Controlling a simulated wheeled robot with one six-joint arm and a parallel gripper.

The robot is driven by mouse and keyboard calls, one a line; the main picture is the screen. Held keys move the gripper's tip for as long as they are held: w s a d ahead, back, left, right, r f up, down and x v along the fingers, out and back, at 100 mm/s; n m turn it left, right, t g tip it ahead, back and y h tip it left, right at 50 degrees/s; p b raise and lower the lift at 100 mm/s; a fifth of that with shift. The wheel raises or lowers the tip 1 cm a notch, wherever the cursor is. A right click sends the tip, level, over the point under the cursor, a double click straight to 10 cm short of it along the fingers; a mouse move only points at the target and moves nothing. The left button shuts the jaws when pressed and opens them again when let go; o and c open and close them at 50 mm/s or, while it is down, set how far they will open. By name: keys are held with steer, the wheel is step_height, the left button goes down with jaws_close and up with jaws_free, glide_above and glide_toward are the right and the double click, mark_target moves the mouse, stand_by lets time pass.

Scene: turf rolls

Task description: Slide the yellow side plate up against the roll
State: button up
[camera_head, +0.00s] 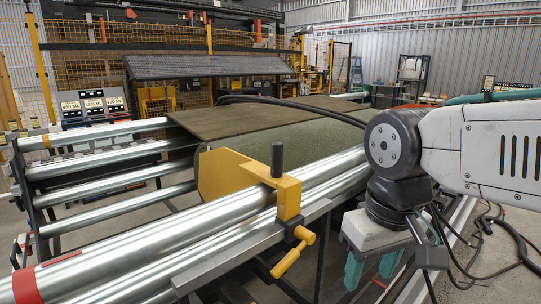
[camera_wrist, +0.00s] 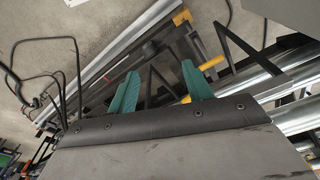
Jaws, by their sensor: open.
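The yellow side plate (camera_head: 222,176) stands upright across the steel tubes in the head view, with a yellow bracket (camera_head: 288,200), a black knob (camera_head: 277,160) and a yellow handle (camera_head: 293,255) on its right. The green turf roll (camera_head: 290,136) lies just behind the plate. I cannot tell whether the two touch. My gripper (camera_head: 369,279) hangs pointing down, right of the handle and apart from it. In the wrist view my gripper (camera_wrist: 160,67) has its teal fingers spread with nothing held between them. Yellow pieces (camera_wrist: 212,63) show beyond the right finger.
A brown sheet (camera_head: 230,120) lies over the roll. Shiny tubes (camera_head: 130,255) and a grey rail (camera_head: 245,246) run below the bracket. Black cables (camera_head: 495,255) lie on the floor at right. Bins with labels (camera_head: 95,108) stand at back left.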

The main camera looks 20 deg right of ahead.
mark_target(277, 161)
steer(key=shift+m+g, duration=0.7)
steer(key=shift+m, duration=0.1)
steer(key=w+a+r, duration=0.1)
steer(key=w+r, duration=0.2)
steer(key=w, duration=0.6)
steer(key=w+r, duration=0.3)
steer(key=w, duration=0.7)
steer(key=w+a+r, duration=0.1)
steer(key=w+r, duration=0.2)
steer(key=w, duration=0.6)
steer(key=shift+w+a+r, duration=0.15)
steer(key=shift+w+a, duration=0.1)
steer(key=shift+a, duration=0.05)
steer(key=shift+m, duration=0.5)
steer(key=w+r, duration=0.2)
steer(key=w, duration=0.1)
steer(key=w+r, duration=0.1)
steer(key=shift+w+a+r, duration=0.15)
steer(key=shift+w+a, duration=0.1)
steer(key=shift+w, duration=0.05)
steer(key=shift+s+r, duration=0.1)
steer(key=shift+r, duration=0.15)
step_height(277, 161, down, 7)
steer(key=shift+f, duration=0.2)
